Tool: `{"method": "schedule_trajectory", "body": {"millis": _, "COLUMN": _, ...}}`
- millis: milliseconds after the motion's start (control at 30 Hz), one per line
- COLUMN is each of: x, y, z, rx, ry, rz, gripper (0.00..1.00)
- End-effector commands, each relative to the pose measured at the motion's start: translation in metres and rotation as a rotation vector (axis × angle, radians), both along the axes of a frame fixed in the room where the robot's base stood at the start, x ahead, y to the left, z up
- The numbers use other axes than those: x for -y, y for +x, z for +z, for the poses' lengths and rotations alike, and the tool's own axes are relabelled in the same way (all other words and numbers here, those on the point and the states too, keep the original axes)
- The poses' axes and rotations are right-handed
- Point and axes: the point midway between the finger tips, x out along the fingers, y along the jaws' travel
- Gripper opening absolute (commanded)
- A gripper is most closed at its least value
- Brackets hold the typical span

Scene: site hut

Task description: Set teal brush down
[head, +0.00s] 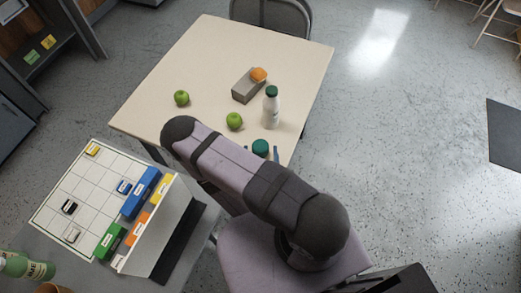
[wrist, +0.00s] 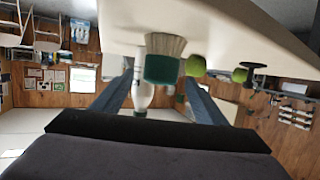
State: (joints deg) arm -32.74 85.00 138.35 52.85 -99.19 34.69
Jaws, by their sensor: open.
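In the wrist view the brush (wrist: 163,68) has a teal body and tan bristles pointing toward the table top. It appears to stand on its bristles; the exact contact is hard to see. My gripper (head: 263,152) is open, its blue fingers on either side of the brush. The wrist view shows the fingers (wrist: 161,88) apart, with gaps beside the brush. The lower part of the brush is hidden in the head view.
On the table (head: 205,60), a white bottle (head: 271,110) with a green cap stands just behind the brush. A green apple (head: 234,121), another apple (head: 181,98) and a grey block (head: 246,86) bearing an orange (head: 258,74) are farther back. The table's far left is clear.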

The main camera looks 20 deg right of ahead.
Motion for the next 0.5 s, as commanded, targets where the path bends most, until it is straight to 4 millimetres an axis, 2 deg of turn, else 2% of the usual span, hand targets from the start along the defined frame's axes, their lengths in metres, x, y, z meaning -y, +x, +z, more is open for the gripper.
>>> {"method": "schedule_trajectory", "body": {"millis": 167, "x": 0.001, "y": 0.001, "z": -0.002, "rx": -0.002, "ry": 0.006, "rz": -0.001, "gripper": 0.66}}
{"method": "schedule_trajectory", "body": {"millis": 500, "x": 0.007, "y": 0.017, "z": -0.006, "rx": 0.0, "ry": 0.005, "rz": -0.001, "gripper": 0.66}}
